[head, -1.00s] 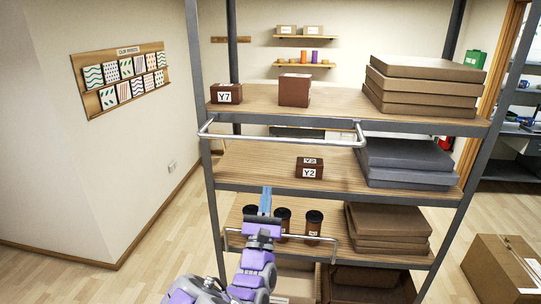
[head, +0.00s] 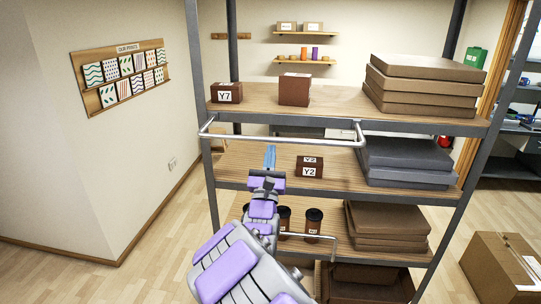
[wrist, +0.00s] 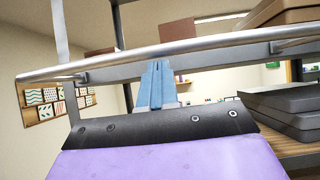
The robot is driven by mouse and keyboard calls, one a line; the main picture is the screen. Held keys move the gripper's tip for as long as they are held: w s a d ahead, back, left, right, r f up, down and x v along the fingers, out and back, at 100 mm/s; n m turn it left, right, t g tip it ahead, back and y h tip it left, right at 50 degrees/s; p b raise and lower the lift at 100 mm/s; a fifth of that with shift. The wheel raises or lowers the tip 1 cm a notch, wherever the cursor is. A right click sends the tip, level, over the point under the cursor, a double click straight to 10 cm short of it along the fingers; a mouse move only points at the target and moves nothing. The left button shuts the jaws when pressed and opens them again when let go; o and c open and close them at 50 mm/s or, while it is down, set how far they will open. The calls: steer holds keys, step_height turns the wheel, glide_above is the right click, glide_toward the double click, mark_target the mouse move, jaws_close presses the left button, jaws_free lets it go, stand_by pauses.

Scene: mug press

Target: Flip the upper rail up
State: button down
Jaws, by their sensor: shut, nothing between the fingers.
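The upper rail (head: 282,139) is a metal bar across the front of the shelving unit, hanging just below the top shelf. It also spans the upper part of the wrist view (wrist: 160,54). My gripper (head: 270,150) has blue fingers pressed together with nothing between them. In the head view its tips are just below the rail's middle, in front of the middle shelf. In the wrist view the fingertips (wrist: 156,68) point up just under the bar. I cannot tell whether they touch it.
A lower rail (head: 325,240) is partly hidden by my arm. A Y2 box (head: 309,167) sits on the middle shelf, right of my gripper. A Y7 box (head: 226,93) and a brown box (head: 294,90) stand on the top shelf. Grey boxes (head: 405,160) are stacked to the right.

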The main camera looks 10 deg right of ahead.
steer(key=shift+d+r, duration=0.15)
steer(key=shift+d, duration=0.15)
